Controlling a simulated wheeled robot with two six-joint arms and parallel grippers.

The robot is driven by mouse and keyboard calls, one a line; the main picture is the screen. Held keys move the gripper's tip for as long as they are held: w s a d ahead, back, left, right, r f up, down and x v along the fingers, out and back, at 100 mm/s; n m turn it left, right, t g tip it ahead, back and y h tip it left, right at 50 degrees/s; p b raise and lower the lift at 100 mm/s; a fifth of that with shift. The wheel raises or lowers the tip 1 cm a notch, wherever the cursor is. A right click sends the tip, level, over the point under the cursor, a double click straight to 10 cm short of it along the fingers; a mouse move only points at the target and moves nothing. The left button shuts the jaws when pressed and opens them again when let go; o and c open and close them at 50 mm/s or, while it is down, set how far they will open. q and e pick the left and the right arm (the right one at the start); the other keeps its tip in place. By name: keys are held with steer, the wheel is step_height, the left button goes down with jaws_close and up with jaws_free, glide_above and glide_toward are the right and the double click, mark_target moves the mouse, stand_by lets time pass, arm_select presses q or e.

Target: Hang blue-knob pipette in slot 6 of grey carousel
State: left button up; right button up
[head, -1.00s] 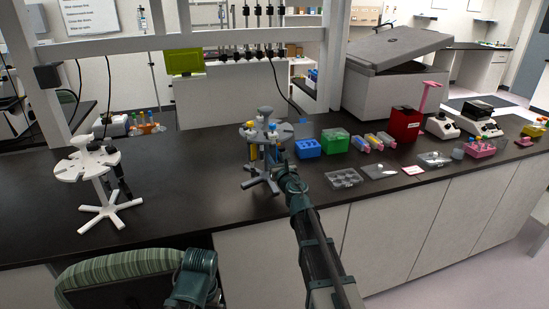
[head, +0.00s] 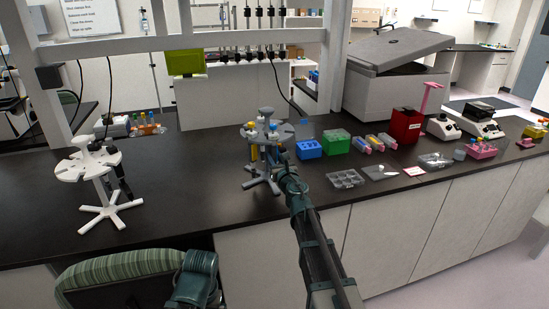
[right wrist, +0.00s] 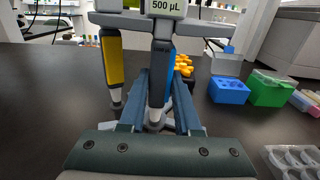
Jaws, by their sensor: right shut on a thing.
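The grey carousel (head: 265,178) stands on the black bench in the middle of the head view, with several pipettes around its top disc. My right gripper (head: 279,153) is at the carousel's front right side. In the right wrist view, my right gripper (right wrist: 160,108) is shut on an upright, dark slate-blue pipette (right wrist: 159,72) with a "500 µL" display. Its knob is out of the wrist view. A yellow pipette (right wrist: 113,67) hangs just left of it. Slot numbers cannot be read. My left gripper is out of view.
A white carousel (head: 95,185) holding a dark pipette stands at left. Blue (head: 309,149) and green (head: 336,142) racks, small bottles and a red box (head: 406,126) stand right of the grey carousel. Bench between the two carousels is clear.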

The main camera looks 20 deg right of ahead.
stand_by(0.3)
steer(key=o, duration=0.9)
steer(key=shift+c, duration=0.2)
steer(key=shift+s, duration=0.1)
steer(key=s, duration=1.3)
steer(key=shift+s+d, duration=0.2)
steer(key=shift+s, duration=0.1)
